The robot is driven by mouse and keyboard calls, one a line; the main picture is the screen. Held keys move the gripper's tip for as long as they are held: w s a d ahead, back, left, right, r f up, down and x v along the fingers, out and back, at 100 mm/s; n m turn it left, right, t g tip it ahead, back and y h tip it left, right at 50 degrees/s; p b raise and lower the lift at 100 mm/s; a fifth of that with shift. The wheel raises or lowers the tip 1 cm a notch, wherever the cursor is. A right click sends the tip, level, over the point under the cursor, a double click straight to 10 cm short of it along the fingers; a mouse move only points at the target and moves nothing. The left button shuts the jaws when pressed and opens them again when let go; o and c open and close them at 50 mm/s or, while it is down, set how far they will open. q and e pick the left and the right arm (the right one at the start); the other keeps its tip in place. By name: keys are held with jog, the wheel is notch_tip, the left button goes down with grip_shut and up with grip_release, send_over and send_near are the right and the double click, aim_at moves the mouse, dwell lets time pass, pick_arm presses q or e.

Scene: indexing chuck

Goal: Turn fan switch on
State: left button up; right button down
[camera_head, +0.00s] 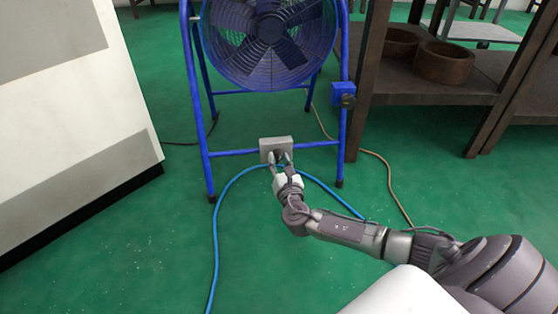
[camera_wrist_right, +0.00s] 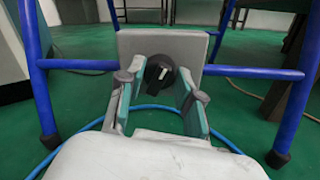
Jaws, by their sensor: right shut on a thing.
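The blue fan (camera_head: 270,40) stands on a blue tubular frame on the green floor. A grey switch box (camera_head: 268,144) is on the frame's lower crossbar; it also shows in the right wrist view (camera_wrist_right: 185,45). On its face is a round black rotary knob (camera_wrist_right: 158,74) with a light pointer mark, tilted off vertical. My right gripper (camera_head: 281,160) is at the front of the box, with its fingers on either side of the knob. It is shut on the knob; the fingers partly hide it in the head view. My left gripper is not in view.
A blue cable (camera_head: 217,245) and a brown cable (camera_head: 388,175) lie on the floor by the frame. A blue box with a dark knob (camera_head: 344,96) is on the right leg. Dark shelving (camera_head: 430,85) stands at right, a white cabinet (camera_head: 75,120) at left.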

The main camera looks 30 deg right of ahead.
jog(key=m+h, duration=0.1)
jog(key=m, duration=0.6)
jog(key=shift+f, duration=0.1)
jog(key=c, duration=1.9)
grip_release()
jog(key=shift+m, duration=0.4)
jog(key=o, duration=1.2)
jog(key=shift+c, duration=0.2)
jog(key=shift+s, duration=0.1)
jog(key=v, duration=1.1)
jog(key=shift+s, duration=0.4)
jog(key=shift+a+f, duration=0.15)
